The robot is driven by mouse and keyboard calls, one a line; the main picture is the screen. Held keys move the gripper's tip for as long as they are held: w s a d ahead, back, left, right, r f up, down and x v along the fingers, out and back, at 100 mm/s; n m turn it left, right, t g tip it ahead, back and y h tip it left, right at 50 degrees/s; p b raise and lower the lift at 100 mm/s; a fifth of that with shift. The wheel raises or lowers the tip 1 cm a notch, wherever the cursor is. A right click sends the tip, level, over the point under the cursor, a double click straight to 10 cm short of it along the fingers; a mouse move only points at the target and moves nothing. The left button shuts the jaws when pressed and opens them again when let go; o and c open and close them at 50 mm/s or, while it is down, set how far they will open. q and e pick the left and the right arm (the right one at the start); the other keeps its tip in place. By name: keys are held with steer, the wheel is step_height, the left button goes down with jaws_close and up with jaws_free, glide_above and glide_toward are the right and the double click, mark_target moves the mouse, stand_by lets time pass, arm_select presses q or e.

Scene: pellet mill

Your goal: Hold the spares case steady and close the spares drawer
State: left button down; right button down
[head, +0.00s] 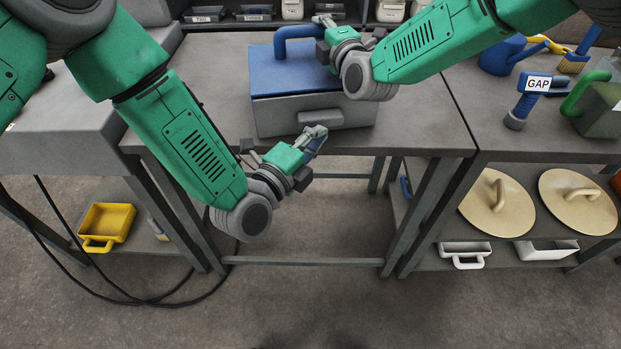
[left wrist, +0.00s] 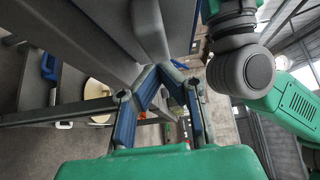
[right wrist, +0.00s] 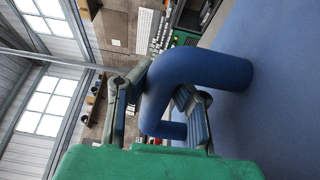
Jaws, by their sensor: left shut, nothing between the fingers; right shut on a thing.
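The spares case (head: 285,78) with its blue lid stands on the grey bench. The grey spares drawer (head: 276,121) is at its front, with a grey pull (head: 320,118) in the middle; I cannot tell how far out it stands. My right gripper (head: 324,24) is shut on the case's blue top handle (head: 281,42), which also shows between its fingers in the right wrist view (right wrist: 180,80). My left gripper (head: 318,137) is shut and empty just in front of the pull. In the left wrist view its fingertips (left wrist: 153,72) meet close to the pull (left wrist: 149,30); contact is unclear.
The grey bench (head: 425,120) is bare right of the case. A tool marked GAP (head: 525,98) and a blue can (head: 499,57) stand on the right bench. Yellow (head: 106,224) and white scoops (head: 465,252) and round lids (head: 497,205) are on lower shelves. Cables hang at left.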

steer(key=shift+s+f, duration=0.15)
steer(key=shift+f, duration=0.5)
arm_select(q)
steer(key=s+d+v, duration=0.1)
steer(key=v, duration=1.1)
steer(key=shift+d, duration=0.25)
steer(key=shift+r, duration=0.1)
arm_select(e)
steer(key=shift+r, duration=0.25)
steer(key=c, duration=1.5)
jaws_free()
steer(key=shift+o, duration=0.2)
steer(key=shift+w+r, duration=0.1)
steer(key=shift+w, duration=0.1)
steer(key=shift+r, duration=0.1)
steer(key=shift+s+r, duration=0.1)
